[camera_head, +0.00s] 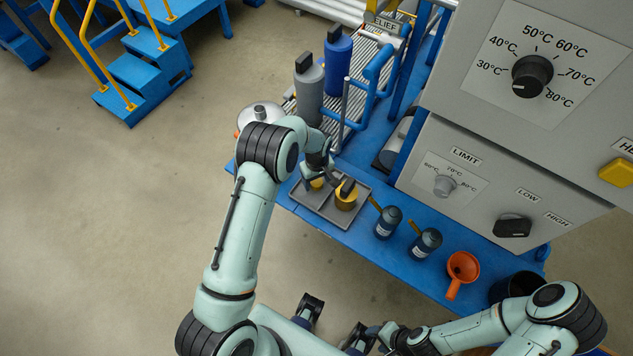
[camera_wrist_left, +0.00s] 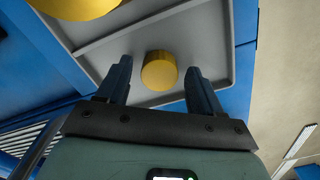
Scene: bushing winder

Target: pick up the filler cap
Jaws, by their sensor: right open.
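Two yellow caps sit in a grey divided tray (camera_head: 308,203) on the blue bench. The small plain round one (camera_head: 317,184), which looks like the filler cap, also shows in the left wrist view (camera_wrist_left: 159,71). The larger one (camera_head: 346,197) has a dark part on top and is partly cut off in the left wrist view (camera_wrist_left: 75,6). My left gripper (camera_head: 321,182) is over the tray at the small cap. In the left wrist view its two fingers (camera_wrist_left: 160,88) are apart, one on each side of the small cap, with gaps. My right gripper (camera_head: 335,322) is open and empty at the bottom.
Two dark bottles (camera_head: 387,222) (camera_head: 426,243) and an orange funnel (camera_head: 462,268) stand right of the tray. A grey control cabinet (camera_head: 450,130) rises behind. Grey (camera_head: 309,88) and blue (camera_head: 338,62) containers stand on the rack. Open floor lies left.

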